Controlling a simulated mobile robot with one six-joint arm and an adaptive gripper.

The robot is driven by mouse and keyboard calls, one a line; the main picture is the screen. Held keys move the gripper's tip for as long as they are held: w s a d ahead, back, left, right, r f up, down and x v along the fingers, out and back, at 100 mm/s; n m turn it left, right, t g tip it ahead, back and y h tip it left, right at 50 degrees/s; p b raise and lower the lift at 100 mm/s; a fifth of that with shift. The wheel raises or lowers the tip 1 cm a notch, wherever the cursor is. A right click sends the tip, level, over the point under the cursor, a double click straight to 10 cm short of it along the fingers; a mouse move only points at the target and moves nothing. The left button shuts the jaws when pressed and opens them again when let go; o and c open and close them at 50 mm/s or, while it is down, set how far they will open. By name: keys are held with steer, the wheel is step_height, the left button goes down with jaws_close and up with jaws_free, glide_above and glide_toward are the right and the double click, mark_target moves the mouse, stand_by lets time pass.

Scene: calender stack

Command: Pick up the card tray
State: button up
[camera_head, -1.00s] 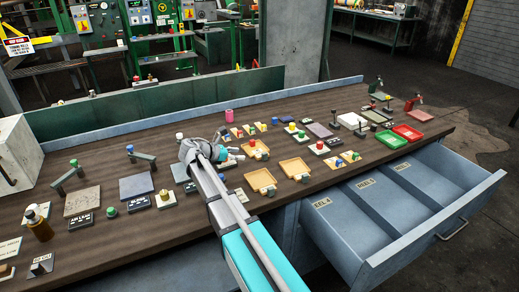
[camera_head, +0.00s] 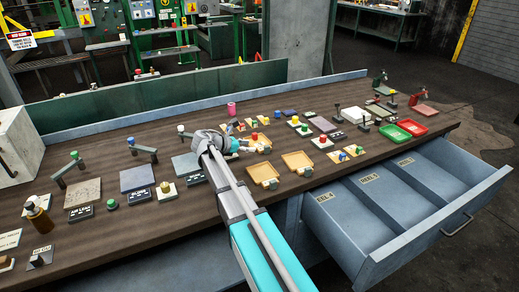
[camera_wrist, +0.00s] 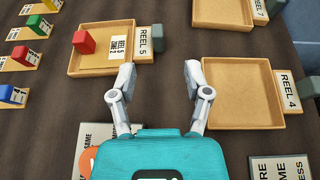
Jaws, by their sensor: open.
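In the wrist view, a shallow tan tray labelled REEL 5 (camera_wrist: 92,61) lies left of centre. It holds a white printed card (camera_wrist: 118,47) and a red block (camera_wrist: 83,42), and has a dark grey block at its right end. It also shows in the head view (camera_head: 265,141), just beyond my gripper (camera_head: 244,148). My gripper (camera_wrist: 160,78) is open and empty in the wrist view. Its left finger appears near the tray's right front corner; contact cannot be told. An empty tan tray labelled REEL 4 (camera_wrist: 243,92) lies by the right finger.
Another empty tan tray, labelled REEL 7 (camera_wrist: 222,12), lies farther off. Small coloured blocks on tan bases stand left of the card tray. Red (camera_head: 412,127) and green (camera_head: 394,132) bins sit at the right of the bench. The drawer (camera_head: 400,205) is open in front.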

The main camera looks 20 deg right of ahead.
mark_target(267, 146)
steer(key=shift+b+x, duration=0.6)
steer(key=shift+x, duration=1.6)
steer(key=shift+b+x, duration=1)
steer(key=shift+x, duration=1.25)
steer(key=shift+w+d+f, duration=0.2)
steer(key=shift+d, duration=0.05)
jaws_close()
